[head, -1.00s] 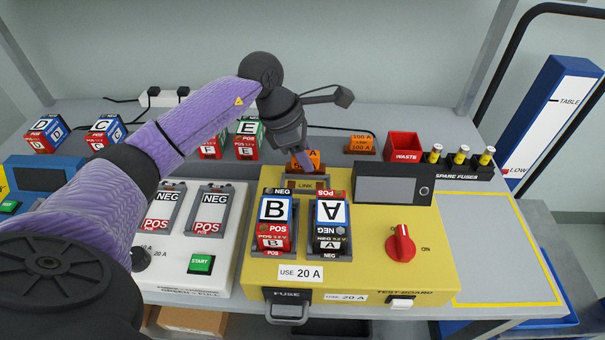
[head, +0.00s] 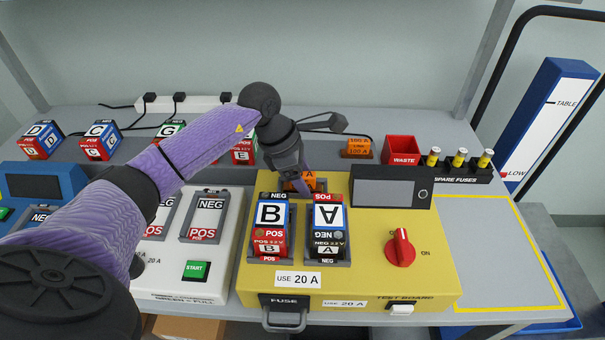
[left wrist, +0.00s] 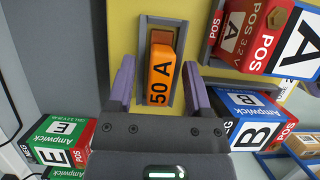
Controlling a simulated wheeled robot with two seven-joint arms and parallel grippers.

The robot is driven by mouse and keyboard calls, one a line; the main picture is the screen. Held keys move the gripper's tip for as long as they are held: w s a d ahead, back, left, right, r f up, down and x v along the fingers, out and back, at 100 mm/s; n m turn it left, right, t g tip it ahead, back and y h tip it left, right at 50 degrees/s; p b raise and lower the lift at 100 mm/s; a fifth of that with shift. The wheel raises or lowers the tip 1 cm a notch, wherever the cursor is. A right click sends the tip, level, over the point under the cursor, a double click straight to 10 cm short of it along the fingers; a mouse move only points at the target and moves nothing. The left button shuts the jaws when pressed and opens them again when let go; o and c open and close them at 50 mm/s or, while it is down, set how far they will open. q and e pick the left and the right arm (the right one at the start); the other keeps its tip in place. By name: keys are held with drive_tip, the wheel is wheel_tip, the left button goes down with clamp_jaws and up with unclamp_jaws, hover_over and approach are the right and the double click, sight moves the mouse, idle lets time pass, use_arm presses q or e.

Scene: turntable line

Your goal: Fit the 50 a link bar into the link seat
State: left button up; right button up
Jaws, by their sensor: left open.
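The 50 A link bar (left wrist: 161,77) is orange with black lettering. In the left wrist view it lies lengthwise within the grey frame of the link seat (left wrist: 171,20) on the yellow test board. I cannot tell whether it is fully down. In the head view the bar (head: 315,183) is partly hidden by my left gripper (head: 306,190). My left gripper (left wrist: 160,85) is open, with one purple finger on each side of the bar and visible gaps between. My right gripper is not in view.
Battery B (head: 271,213) and battery A (head: 328,215) stand in holders just in front of the seat. A grey display box (head: 390,187) is right of it. A 100 A link (head: 357,147), a red waste bin (head: 402,150) and spare fuses (head: 460,160) stand behind.

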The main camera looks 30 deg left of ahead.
use_arm(q)
drive_tip(key=p+v, duration=0.2)
drive_tip(key=v, duration=1)
drive_tip(key=shift+r+p, duration=0.15)
drive_tip(key=shift+p, duration=0.2)
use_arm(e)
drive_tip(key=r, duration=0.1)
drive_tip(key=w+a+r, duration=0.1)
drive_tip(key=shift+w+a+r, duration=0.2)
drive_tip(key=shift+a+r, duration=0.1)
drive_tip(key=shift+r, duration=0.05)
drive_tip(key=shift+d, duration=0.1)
